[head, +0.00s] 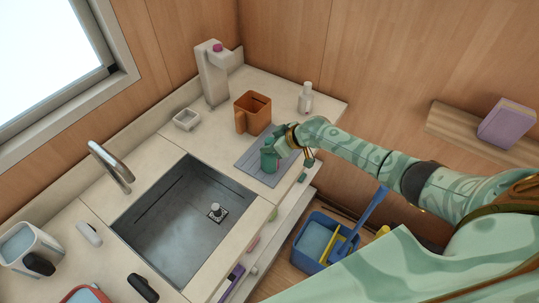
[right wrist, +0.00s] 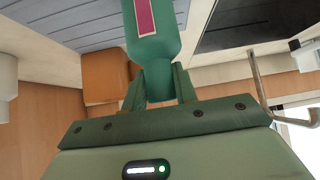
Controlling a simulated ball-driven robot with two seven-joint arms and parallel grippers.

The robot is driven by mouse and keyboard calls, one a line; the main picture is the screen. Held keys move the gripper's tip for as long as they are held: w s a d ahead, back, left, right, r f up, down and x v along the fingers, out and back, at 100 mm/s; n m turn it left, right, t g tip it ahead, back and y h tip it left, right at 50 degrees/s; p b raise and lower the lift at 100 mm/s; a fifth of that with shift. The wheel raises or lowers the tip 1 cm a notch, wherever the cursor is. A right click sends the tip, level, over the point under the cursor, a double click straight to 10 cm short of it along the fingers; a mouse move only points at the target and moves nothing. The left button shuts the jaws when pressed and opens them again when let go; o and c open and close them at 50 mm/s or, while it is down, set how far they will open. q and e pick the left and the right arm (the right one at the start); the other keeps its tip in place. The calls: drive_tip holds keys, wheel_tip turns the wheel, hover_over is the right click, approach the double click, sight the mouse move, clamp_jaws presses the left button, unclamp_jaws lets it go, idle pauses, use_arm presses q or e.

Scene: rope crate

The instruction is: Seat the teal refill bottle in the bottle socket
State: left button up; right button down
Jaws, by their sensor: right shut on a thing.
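The teal refill bottle (head: 268,160) is over the grey ribbed mat (head: 249,167) right of the sink. My right gripper (head: 276,147) is shut on it. In the right wrist view the two green fingers pinch the narrow part of the bottle (right wrist: 152,48), and its wider body with a pink label points away from the gripper toward the mat. I cannot tell whether the bottle touches the mat. No socket can be made out with certainty; a small white square holder (head: 187,119) stands on the counter behind the sink. My left gripper is out of view.
An orange container (head: 252,113) stands just behind the mat, with a white bottle (head: 306,98) to its right. A pale dispenser (head: 212,76) with a magenta top stands at the back. The sink (head: 175,228) and its tap (head: 112,166) lie left. A blue caddy (head: 318,240) is below the counter.

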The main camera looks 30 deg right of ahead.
drive_tip(key=shift+r+p, duration=2.9)
drive_tip(key=shift+r, duration=0.6)
